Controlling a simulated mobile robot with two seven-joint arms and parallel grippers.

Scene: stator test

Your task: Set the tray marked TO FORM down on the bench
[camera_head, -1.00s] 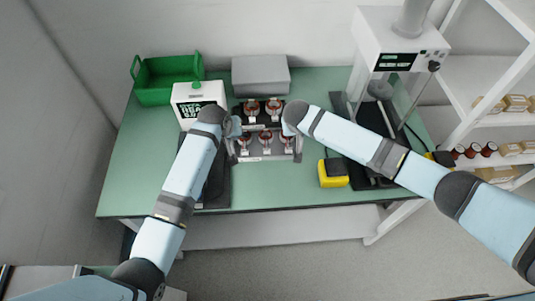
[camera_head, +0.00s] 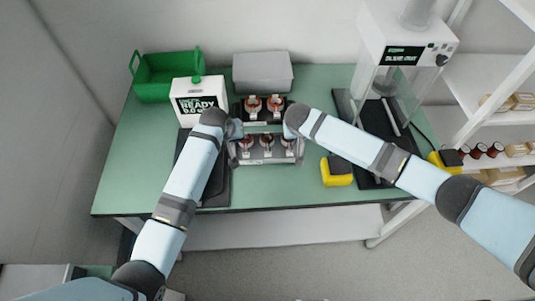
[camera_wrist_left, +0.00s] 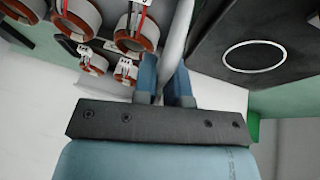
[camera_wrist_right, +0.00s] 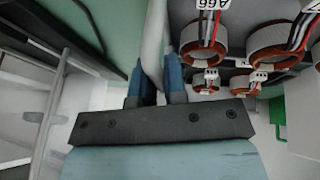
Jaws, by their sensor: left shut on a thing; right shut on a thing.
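A grey tray (camera_head: 265,158) holding several copper-and-white stators (camera_head: 266,141) is between my two hands in the head view. A small label on its front is too small to read. My left gripper (camera_wrist_left: 166,72) is shut on a pale handle (camera_wrist_left: 177,35) at the tray's left end. My right gripper (camera_wrist_right: 157,72) is shut on the handle (camera_wrist_right: 153,35) at its right end. The tray looks roughly level. I cannot tell whether its underside touches the green bench (camera_head: 120,165). My wrists partly hide its ends.
A black tray with stators (camera_head: 239,110) stands just behind. Around it are a grey box (camera_head: 262,73), a green crate (camera_head: 167,75), a white READY unit (camera_head: 196,98) on the left, a yellow-and-black device (camera_head: 337,171) and a white tester (camera_head: 405,35) on the right. Bare bench shows at the front.

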